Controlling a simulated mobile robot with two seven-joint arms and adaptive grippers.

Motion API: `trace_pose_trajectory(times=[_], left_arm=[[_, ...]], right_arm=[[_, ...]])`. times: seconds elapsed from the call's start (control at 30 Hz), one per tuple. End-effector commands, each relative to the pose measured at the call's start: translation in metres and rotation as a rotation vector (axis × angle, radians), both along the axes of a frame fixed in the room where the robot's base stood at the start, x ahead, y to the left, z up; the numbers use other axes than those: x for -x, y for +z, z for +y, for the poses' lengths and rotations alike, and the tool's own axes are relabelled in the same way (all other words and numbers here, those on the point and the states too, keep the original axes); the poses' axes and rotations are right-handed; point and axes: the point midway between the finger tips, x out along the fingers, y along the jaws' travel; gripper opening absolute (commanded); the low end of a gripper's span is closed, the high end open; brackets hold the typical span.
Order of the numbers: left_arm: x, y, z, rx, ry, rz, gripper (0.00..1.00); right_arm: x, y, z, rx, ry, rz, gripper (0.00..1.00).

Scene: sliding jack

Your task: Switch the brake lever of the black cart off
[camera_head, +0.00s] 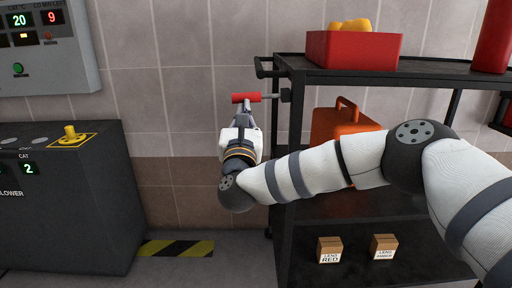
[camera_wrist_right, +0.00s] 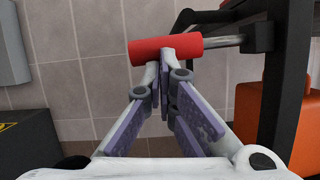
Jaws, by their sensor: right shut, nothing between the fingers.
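The black cart (camera_head: 288,225) stands on the right with three shelves. Its brake lever has a red grip (camera_head: 245,97) on a metal rod reaching left from the cart's front post. In the right wrist view the red grip (camera_wrist_right: 165,47) lies crosswise just beyond my fingertips. My right gripper (camera_head: 246,108) is shut with nothing between its fingers. The fingertips (camera_wrist_right: 166,58) are at the near side of the grip, touching it or very close; I cannot tell which. My left gripper is not in view.
A red bin (camera_head: 352,50) with yellow items is on the cart's top, an orange case (camera_head: 335,125) on its middle shelf, and small boxes (camera_head: 329,250) low down. A dark console (camera_head: 65,215) stands left. Open floor with a striped strip (camera_head: 176,248) lies between.

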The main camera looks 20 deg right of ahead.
Motion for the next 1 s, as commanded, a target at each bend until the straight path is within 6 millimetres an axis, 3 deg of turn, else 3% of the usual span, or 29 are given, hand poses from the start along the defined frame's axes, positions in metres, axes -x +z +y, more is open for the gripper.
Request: trace_pose_trajectory(times=[0.03,0.37,1.0], left_arm=[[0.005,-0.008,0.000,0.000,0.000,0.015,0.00],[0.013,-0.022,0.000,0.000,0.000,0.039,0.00],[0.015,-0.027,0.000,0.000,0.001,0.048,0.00]], right_arm=[[-0.003,-0.004,0.001,-0.038,0.000,-0.006,0.00],[-0.006,0.028,0.004,-0.262,0.000,-0.076,0.00],[-0.005,0.046,0.004,-0.262,0.000,-0.076,0.00]])
